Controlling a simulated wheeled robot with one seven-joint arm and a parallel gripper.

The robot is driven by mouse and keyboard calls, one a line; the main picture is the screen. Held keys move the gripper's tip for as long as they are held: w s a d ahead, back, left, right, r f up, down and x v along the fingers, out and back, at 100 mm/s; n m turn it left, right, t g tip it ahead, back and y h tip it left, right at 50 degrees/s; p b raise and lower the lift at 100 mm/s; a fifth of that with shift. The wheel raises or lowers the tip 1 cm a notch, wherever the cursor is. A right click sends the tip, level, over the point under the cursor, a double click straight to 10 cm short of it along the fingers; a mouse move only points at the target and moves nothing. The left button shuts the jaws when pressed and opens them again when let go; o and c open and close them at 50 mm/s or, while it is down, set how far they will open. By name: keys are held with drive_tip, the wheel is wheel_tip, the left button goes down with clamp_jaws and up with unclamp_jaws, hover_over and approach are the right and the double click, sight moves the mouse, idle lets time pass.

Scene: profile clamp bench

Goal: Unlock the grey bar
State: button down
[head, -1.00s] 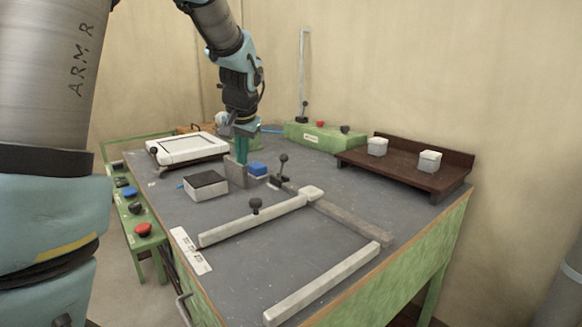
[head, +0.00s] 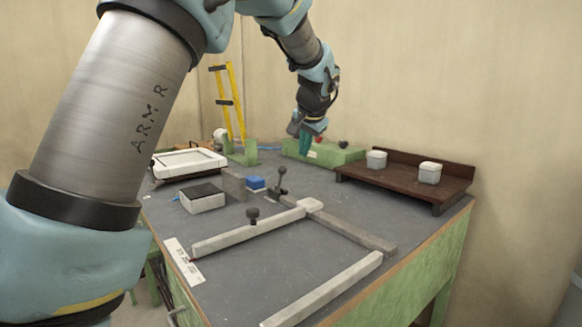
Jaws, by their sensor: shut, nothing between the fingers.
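The grey bar (head: 350,228) lies flat on the bench, running from the middle toward the right edge. An upright black-knobbed lever (head: 282,178) stands at the grey bar's far end. My teal gripper (head: 303,140) is shut and empty, pointing down at the back, in front of or over the left part of a green box (head: 340,155). I cannot tell if it touches the box. My arm hides what stands behind it.
A brown shelf (head: 400,183) with two pale boxes stands at the right. A white-framed panel (head: 188,163), a dark-topped box (head: 202,199), a grey upright plate (head: 234,184) and a blue block (head: 256,183) are at the left. Another light bar (head: 325,288) lies in front.

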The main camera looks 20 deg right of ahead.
sight(282, 167)
drive_tip(key=w+f+p, duration=0.3)
drive_tip(key=w+f, duration=0.5)
drive_tip(key=w, duration=0.1)
drive_tip(key=shift+w+p, duration=0.25)
drive_tip(key=shift+p, duration=0.05)
drive_tip(key=shift+a, duration=0.1)
drive_tip(key=w+g+p, duration=0.1)
drive_tip(key=p, duration=0.2)
drive_tip(key=w+r+g+p, duration=0.1)
drive_tip(key=p, duration=0.1)
drive_tip(key=w+a+r+g+p, duration=0.1)
drive_tip(key=p, duration=0.2)
drive_tip(key=shift+w+n+h+p, duration=0.15)
drive_tip(key=shift+n+h+p, duration=0.15)
drive_tip(key=shift+p, duration=0.05)
drive_tip(key=shift+w+a, duration=0.2)
drive_tip(key=shift+w, duration=0.5)
drive_tip(key=shift+w+a, duration=0.25)
drive_tip(key=shift+w, duration=0.45)
drive_tip(key=shift+w+a, duration=0.2)
drive_tip(key=shift+w, duration=0.5)
drive_tip(key=shift+w, duration=0.1)
